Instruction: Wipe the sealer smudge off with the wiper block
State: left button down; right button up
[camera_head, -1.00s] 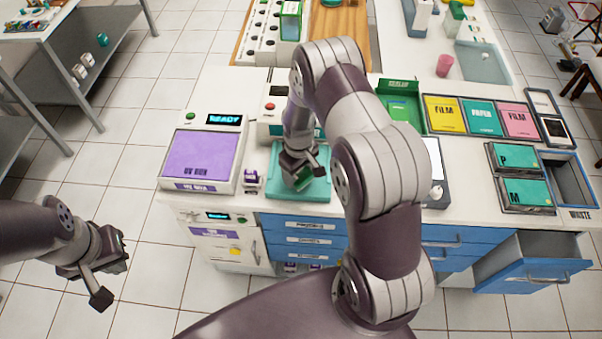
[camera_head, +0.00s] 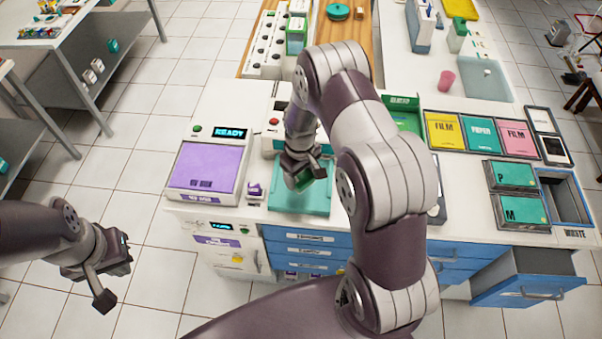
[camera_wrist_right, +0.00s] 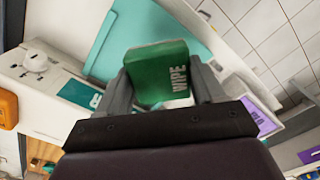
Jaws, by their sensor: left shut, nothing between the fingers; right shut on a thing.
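My right gripper (camera_head: 302,172) is shut on the green wiper block, which is marked WIPE in the right wrist view (camera_wrist_right: 162,75). In the head view the block (camera_head: 299,183) hangs over the teal mat (camera_head: 303,202) on the white counter, and part of it is hidden by the gripper. The block looks raised a little above the mat. No smudge can be made out in either view; the arm and block cover part of the mat. My left gripper (camera_head: 114,283) is shut and empty, over the floor left of the counter.
A purple-topped unit (camera_head: 206,166) reading READY and a small purple-and-white item (camera_head: 255,190) stand left of the mat. Behind it is a white machine (camera_head: 282,130) with a red button. An open blue drawer (camera_head: 525,286) juts out at the front right.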

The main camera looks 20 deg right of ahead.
notch_tip(320, 180, up, 4)
jog(key=p, duration=0.3)
jog(key=shift+r, duration=0.1)
